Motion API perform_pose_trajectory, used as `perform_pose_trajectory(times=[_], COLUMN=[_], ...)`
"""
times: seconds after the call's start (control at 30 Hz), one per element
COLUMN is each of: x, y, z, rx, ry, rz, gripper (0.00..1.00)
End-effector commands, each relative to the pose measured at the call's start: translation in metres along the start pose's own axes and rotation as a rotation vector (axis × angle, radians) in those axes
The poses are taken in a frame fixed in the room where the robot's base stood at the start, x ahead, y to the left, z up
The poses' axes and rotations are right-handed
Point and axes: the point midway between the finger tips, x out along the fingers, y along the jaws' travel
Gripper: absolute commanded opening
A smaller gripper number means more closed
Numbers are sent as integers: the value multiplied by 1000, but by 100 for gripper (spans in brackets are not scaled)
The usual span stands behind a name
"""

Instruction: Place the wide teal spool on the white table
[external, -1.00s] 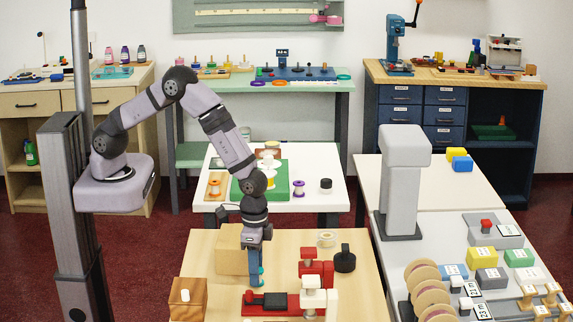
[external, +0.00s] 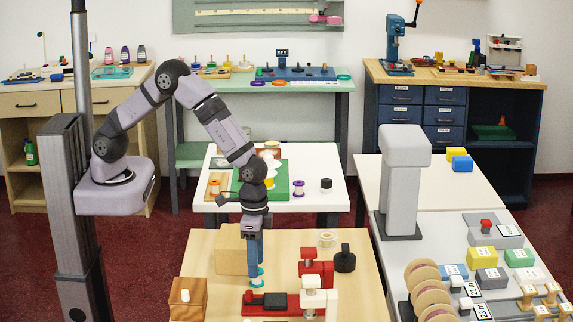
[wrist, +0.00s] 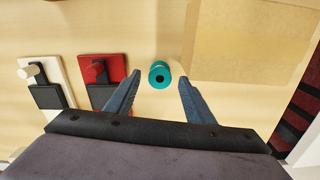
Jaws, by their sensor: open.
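The teal spool (external: 257,284) stands on the light wooden table in the external view. Its top is partly hidden by my fingers there. In the wrist view, the spool (wrist: 160,70) shows from above with a dark centre hole, between the tips of my two blue fingers, with a gap on each side. My gripper (external: 255,264) is open, pointing down at the spool from above. The white table (external: 330,167) stands behind the wooden table and carries a green mat and several small objects.
Red (external: 317,268) and white clamp-like devices stand right of the spool, with a black round weight (external: 345,259) beyond. A tan block (external: 231,250) is close behind-left. On the white table, a purple spool (external: 298,188) and a black-and-white jar (external: 326,184) stand right of the mat.

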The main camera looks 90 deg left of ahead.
Motion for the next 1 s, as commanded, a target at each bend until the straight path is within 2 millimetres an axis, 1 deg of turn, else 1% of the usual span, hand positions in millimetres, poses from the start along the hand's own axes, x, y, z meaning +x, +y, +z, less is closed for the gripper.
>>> perform_pose_trajectory(times=[0.3, 0.5, 0.63, 0.83, 0.93, 1.0], x=[-55, -78, -85, -88, -91, -94], y=[0, 0, 0, -3, -15, -29], z=[-1, -1, 0, 2, 10, 21], rx=[0, 0, 0, -3, -14, -25], ry=[6, 3, 2, 1, 1, 1], rz=[1, 1, 0, 0, 0, 0], gripper=[49, 49, 49, 49, 49, 49])
